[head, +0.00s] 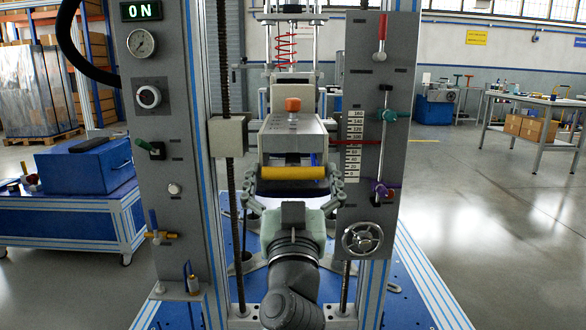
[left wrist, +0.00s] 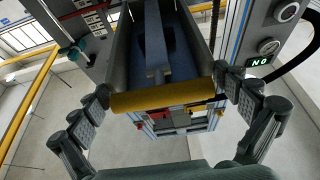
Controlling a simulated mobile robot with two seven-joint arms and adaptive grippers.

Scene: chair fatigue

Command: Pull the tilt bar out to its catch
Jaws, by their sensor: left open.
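The tilt bar appears to be the yellow bar (head: 292,173) across the lower front of the grey block (head: 293,135) in the middle of the test rig. In the left wrist view the yellow bar (left wrist: 162,97) spans the space between my fingers, under a grey channel-shaped housing. My left gripper (head: 293,184) is open in front of the bar, with one finger near each end. It also shows in the left wrist view (left wrist: 162,92). I cannot tell whether the fingers touch the bar ends. My right gripper is not in view.
A grey control panel (head: 175,215) with gauge and switches stands left of the bar. A right panel (head: 387,100) carries a scale, levers and a handwheel (head: 362,238). Rig uprights flank my arm closely. A blue cart (head: 70,215) stands left; open floor lies right.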

